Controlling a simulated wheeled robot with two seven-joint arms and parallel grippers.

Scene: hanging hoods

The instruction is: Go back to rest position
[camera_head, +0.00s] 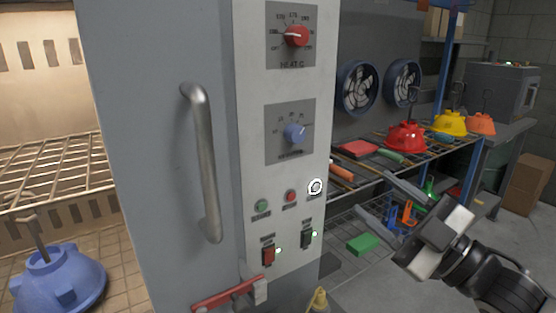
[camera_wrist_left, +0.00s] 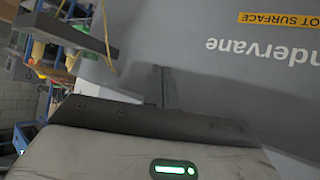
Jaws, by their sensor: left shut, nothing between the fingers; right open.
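My right gripper (camera_head: 372,190) is in the head view at the lower right, its two fingers spread apart with nothing between them. It is in front of the wire shelf and to the right of the grey control cabinet (camera_head: 160,130). My left gripper (camera_wrist_left: 160,87) shows only in the left wrist view, its fingers together and empty, in front of a grey panel (camera_wrist_left: 220,85) with white lettering. I cannot tell whether they touch the panel. A blue hood (camera_head: 58,282) with a hook hangs or sits at the lower left; its support is unclear.
The cabinet has a metal handle (camera_head: 206,165), a red knob (camera_head: 297,36) and a blue knob (camera_head: 295,133). A red hood (camera_head: 406,138), a yellow hood (camera_head: 450,124) and an orange hood (camera_head: 481,124) sit on the right-hand rack. A green block (camera_head: 363,244) lies lower down.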

